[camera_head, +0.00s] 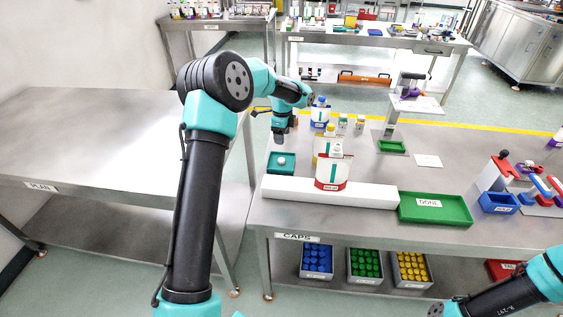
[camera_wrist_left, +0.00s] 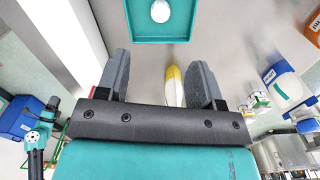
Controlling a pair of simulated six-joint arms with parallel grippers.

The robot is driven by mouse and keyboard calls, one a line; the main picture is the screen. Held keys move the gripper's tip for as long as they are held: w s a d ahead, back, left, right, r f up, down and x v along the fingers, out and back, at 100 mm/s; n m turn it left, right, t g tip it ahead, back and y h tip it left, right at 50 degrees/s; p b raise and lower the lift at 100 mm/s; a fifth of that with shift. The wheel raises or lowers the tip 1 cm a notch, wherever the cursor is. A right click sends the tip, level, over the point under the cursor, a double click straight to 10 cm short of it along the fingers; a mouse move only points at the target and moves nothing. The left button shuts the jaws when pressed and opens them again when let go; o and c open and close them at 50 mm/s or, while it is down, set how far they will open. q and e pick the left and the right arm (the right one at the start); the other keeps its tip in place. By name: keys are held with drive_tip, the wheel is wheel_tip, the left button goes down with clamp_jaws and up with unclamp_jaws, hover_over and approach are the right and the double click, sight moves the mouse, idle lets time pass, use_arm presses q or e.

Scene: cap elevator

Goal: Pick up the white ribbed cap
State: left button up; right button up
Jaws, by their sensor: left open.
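The white cap (camera_head: 282,160) lies in a small teal tray (camera_head: 270,169) at the left end of the bench; its ribs are too small to make out. In the left wrist view the cap (camera_wrist_left: 160,11) is near the top edge, inside the teal tray (camera_wrist_left: 138,32). My left gripper (camera_head: 280,139) is above the bench, just behind the tray in the head view, pointing down. In the wrist view its two fingers (camera_wrist_left: 161,75) are apart, with the cap beyond them. Part of my right arm shows at the lower right, without its gripper.
A white box-like strip (camera_head: 330,191) runs along the bench front, beside a green tray (camera_head: 436,211). White-labelled bottles (camera_head: 333,172) stand right of the teal tray. A yellow-and-white object (camera_wrist_left: 173,85) shows between the fingers in the wrist view.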

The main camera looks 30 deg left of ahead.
use_arm(q)
hover_over(281, 159)
drive_tip(key=f, duration=0.7)
drive_tip(key=shift+d, duration=0.2)
drive_tip(key=shift+f, duration=0.1)
drive_tip(key=shift+a+f, duration=0.15)
drive_tip(key=shift+f, duration=2.4)
drive_tip(key=shift+c, duration=0.2)
drive_tip(key=c, duration=0.9)
drive_tip(key=shift+c, duration=0.2)
wheel_tip(281, 159, up, 10)
